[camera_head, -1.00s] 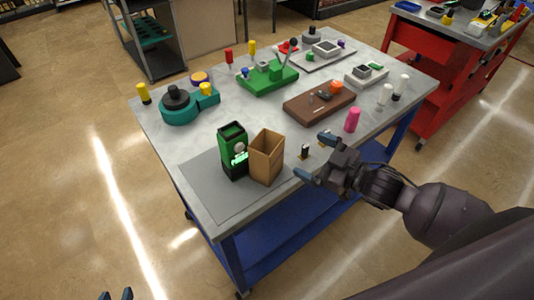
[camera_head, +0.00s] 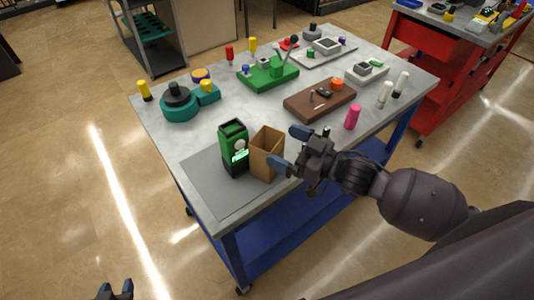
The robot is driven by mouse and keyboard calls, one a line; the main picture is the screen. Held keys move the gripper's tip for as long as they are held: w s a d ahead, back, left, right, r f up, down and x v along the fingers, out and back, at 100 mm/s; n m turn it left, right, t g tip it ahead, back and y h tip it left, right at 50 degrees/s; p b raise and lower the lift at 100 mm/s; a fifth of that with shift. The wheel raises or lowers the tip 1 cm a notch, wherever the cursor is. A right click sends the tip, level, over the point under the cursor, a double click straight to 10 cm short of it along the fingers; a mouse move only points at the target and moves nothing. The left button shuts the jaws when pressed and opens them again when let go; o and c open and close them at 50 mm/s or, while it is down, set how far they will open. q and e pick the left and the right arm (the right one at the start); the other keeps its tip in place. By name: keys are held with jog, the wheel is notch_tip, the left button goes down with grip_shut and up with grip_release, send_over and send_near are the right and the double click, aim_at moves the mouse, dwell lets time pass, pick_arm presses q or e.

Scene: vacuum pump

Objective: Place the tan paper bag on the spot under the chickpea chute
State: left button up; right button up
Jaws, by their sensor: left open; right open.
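The tan paper bag (camera_head: 266,155) stands upright and open-topped on the grey mat (camera_head: 208,182) at the table's near left. A dark green container (camera_head: 233,148) with a bright green panel stands close to its left. My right gripper (camera_head: 289,149) is open at the bag's right side. One finger overlaps the bag's lower right edge in the picture and the other is beyond its upper right; I cannot tell if they touch it. My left gripper (camera_head: 115,290) is open and empty at the bottom left, away from the table. I cannot make out a chickpea chute.
A brown block (camera_head: 320,100) with small parts, a pink bottle (camera_head: 352,117), a green fixture (camera_head: 268,75) and a teal round device (camera_head: 178,103) stand on the table. The mat's front left is bare. A red cart (camera_head: 448,85) stands at the right.

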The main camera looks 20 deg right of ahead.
aim_at(256, 136)
jog(key=shift+p+x, duration=0.3)
jog(key=shift+x, duration=2.25)
jog(key=shift+s+a, duration=0.15)
jog(key=shift+s, duration=0.05)
jog(key=c, duration=1.1)
